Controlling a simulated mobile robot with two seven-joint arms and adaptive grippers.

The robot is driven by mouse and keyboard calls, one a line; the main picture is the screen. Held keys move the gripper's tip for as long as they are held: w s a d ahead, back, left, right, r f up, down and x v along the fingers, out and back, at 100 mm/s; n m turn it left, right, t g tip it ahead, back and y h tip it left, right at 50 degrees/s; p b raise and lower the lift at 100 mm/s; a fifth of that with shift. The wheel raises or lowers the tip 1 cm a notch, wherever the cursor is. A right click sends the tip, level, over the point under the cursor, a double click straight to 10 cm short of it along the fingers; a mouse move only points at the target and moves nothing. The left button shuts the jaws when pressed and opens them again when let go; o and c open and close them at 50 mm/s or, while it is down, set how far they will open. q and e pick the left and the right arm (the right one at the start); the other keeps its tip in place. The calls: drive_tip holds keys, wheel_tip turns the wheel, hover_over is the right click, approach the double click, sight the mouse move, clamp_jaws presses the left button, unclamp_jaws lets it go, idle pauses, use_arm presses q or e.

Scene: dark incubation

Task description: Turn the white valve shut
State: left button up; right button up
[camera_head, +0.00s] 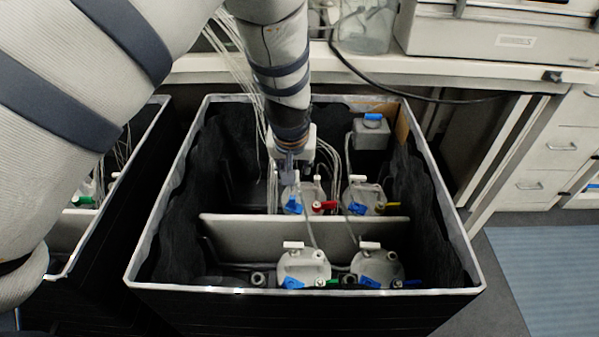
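My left gripper (289,178) reaches down from the top into the black box (303,291), over the back left bottle cap (316,190). Its fingers are small and close to the cap; I cannot tell whether they are open or touch anything. That cap carries a red valve handle (324,206) and a blue clip (293,206). Small white pieces show on other caps, at the back right (357,178), front left (293,244) and front right (369,245). I cannot tell which piece is the white valve; it may be hidden by the gripper. My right gripper is not in view.
A light divider (250,235) crosses the box between the back and front bottles. Thin tubes run up beside my arm. A second black box (70,240) stands at the left. A bench (470,72) with equipment is behind, and drawers (545,165) stand right.

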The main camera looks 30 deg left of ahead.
use_arm(q)
drive_tip(key=x, duration=0.5)
drive_tip(key=shift+s+f+b, duration=0.1)
drive_tip(key=shift+b, duration=0.25)
drive_tip(key=shift+w+f, duration=0.15)
drive_tip(key=shift+w, duration=0.05)
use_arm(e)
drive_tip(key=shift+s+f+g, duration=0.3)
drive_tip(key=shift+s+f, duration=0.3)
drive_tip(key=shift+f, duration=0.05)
use_arm(q)
clamp_jaws()
